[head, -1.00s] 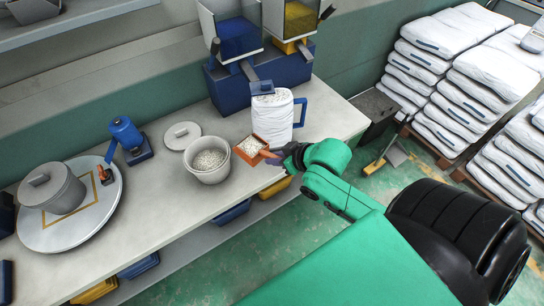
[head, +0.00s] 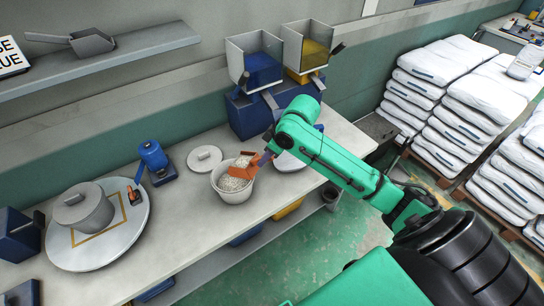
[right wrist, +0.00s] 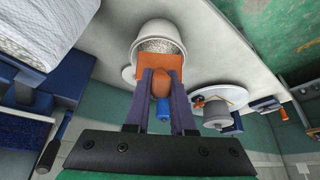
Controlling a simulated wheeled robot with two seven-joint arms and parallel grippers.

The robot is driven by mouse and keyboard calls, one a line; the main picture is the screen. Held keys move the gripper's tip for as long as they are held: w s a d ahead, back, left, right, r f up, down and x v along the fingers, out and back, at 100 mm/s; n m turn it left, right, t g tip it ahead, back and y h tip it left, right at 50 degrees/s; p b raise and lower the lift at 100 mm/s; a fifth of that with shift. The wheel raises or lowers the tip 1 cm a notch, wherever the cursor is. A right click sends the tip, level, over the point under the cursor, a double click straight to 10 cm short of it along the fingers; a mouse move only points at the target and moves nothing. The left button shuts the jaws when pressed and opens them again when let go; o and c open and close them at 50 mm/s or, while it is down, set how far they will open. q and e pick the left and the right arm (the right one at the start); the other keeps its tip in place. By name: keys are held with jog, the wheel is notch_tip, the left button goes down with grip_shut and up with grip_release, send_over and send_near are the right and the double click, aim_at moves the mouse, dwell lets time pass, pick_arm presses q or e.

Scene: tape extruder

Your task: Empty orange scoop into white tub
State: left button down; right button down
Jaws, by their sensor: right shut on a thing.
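The white tub (head: 236,197) stands on the bench with pale pellets inside; its rim also shows in the right wrist view (right wrist: 136,47). My right gripper (head: 266,157) is shut on the handle of the orange scoop (head: 243,177). The scoop is above the tub's right side, tilted, with some pale pellets visible at its upper edge. In the right wrist view the scoop (right wrist: 175,62) sits between the two fingers (right wrist: 163,88) and overlaps the tub's opening. Whether it touches the rim I cannot tell. My left gripper is not in view.
A round lid (head: 204,157) lies behind the tub. A blue device (head: 155,160) and a grey pot on a round plate (head: 110,250) are left. Hoppers (head: 254,60) stand at the back.

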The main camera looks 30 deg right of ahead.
jog(key=shift+d, duration=0.2)
jog(key=shift+a, duration=0.1)
dwell(0.6)
dwell(0.3)
jog(key=shift+w+a+r+g+h, duration=0.2)
jog(key=shift+w+r+g+h, duration=0.15)
jog(key=shift+r, duration=0.35)
jog(key=shift+w+a+r+g, duration=0.3)
jog(key=shift+w+a+g, duration=0.05)
jog(key=shift+w+g, duration=0.15)
jog(key=shift+s+d, duration=0.1)
jog(key=shift+s, duration=0.05)
